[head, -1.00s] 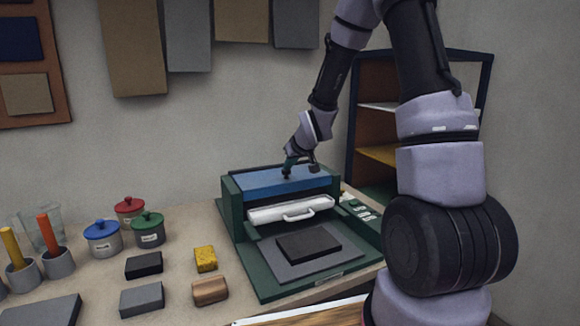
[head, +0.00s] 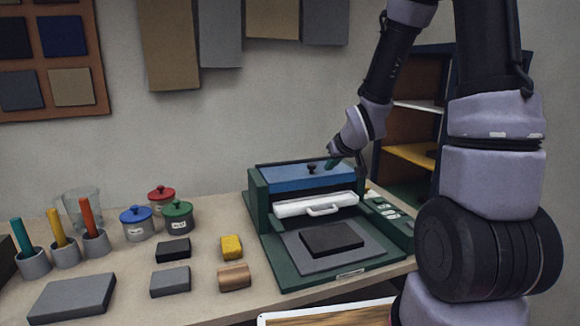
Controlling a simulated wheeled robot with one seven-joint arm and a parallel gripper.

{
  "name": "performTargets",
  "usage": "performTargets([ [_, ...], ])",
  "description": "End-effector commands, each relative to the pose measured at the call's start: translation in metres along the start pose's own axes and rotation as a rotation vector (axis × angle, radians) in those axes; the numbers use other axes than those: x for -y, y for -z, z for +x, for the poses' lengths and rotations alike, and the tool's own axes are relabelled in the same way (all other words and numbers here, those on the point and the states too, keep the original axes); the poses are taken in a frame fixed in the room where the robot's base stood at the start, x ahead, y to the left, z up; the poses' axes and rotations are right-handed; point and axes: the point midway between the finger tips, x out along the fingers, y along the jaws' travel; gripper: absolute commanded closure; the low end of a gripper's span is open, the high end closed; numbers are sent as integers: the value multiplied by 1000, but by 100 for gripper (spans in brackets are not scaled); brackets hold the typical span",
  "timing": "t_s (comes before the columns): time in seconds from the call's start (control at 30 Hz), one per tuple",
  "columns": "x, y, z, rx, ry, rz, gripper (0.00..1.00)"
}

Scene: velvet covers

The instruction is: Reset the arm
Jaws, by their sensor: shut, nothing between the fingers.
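My gripper (head: 331,162) shows small at the end of my arm. It is shut and empty, over the right part of the blue top (head: 290,177) of a green press (head: 262,212). A small black knob (head: 311,169) on that top stands just left of the gripper. I cannot tell whether the fingertips touch the top. My arm reaches down from the upper right. A white bar with a handle (head: 322,210) crosses the front of the press, and a dark block (head: 332,239) lies on a grey plate (head: 377,254) before it.
Left on the table are blue (head: 137,223), red (head: 161,200) and green (head: 177,214) lidded jars, cups with coloured sticks (head: 95,241), a yellow sponge (head: 232,246), a wooden block (head: 234,276) and dark and grey blocks (head: 170,281). A shelf (head: 412,125) stands behind my arm.

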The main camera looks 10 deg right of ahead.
Motion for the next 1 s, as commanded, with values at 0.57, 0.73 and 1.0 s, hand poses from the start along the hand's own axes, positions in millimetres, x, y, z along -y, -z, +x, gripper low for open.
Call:
performTargets([
  [0.57, -2, 10, -237, 135, -52, 406, 100],
  [0.73, 12, -8, -287, 172, -3, 506, 100],
  [1.0, 21, -20, -310, 198, 30, 553, 100],
])
